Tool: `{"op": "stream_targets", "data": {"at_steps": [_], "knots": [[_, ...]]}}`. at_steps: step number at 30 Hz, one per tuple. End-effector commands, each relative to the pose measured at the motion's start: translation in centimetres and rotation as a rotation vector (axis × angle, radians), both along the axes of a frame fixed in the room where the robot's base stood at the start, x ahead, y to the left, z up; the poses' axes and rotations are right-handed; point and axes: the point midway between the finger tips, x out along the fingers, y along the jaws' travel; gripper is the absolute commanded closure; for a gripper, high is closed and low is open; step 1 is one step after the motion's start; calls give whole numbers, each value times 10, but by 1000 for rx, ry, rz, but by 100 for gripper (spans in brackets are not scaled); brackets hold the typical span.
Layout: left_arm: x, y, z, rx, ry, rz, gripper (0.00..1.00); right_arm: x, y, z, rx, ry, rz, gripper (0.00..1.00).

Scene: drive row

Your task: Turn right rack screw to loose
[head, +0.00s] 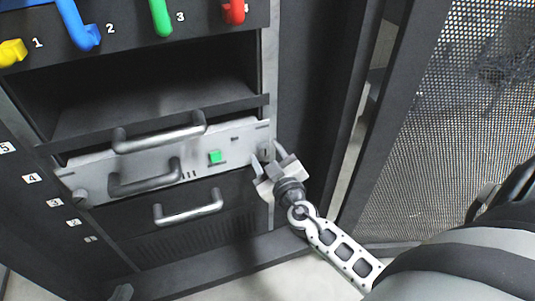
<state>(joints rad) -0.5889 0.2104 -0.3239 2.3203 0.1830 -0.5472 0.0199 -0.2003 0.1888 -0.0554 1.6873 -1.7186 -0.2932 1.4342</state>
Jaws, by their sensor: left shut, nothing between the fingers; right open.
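The right rack screw (265,151) is a small grey knob at the right end of the silver drive panel (235,137). My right gripper (269,158) is open at this screw, with its fingers on either side of it. The fingers partly hide the screw, and I cannot tell whether they touch it. The left rack screw (80,197) is at the panel's left end.
The panel has a green button (215,157) and grey handles (145,178). Another handle (188,208) is on the dark unit below. Numbered coloured levers (162,18) are above. A perforated door (440,110) stands to the right. An empty dark bay (150,85) is above the panel.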

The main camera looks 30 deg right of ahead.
Motion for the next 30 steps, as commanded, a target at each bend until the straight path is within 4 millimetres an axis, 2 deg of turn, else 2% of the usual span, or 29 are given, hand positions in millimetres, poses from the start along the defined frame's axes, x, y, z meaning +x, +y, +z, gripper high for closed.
{"op": "stream_targets", "data": {"at_steps": [4, 9, 20, 30], "knots": [[1, 0, 0, -2, 0, 3, 100, 0, 0, 0, 0, 0, 0, 50], [1, 0, 0, -2, 1, 3, 100, 0, 0, 0, 0, 0, 0, 94], [1, 0, -2, -2, 0, 3, 100, 0, 0, 0, -37, 9, 0, 94], [0, -2, 0, -11, -21, -5, 100, 0, 1, -1, -252, 59, 2, 94]]}}
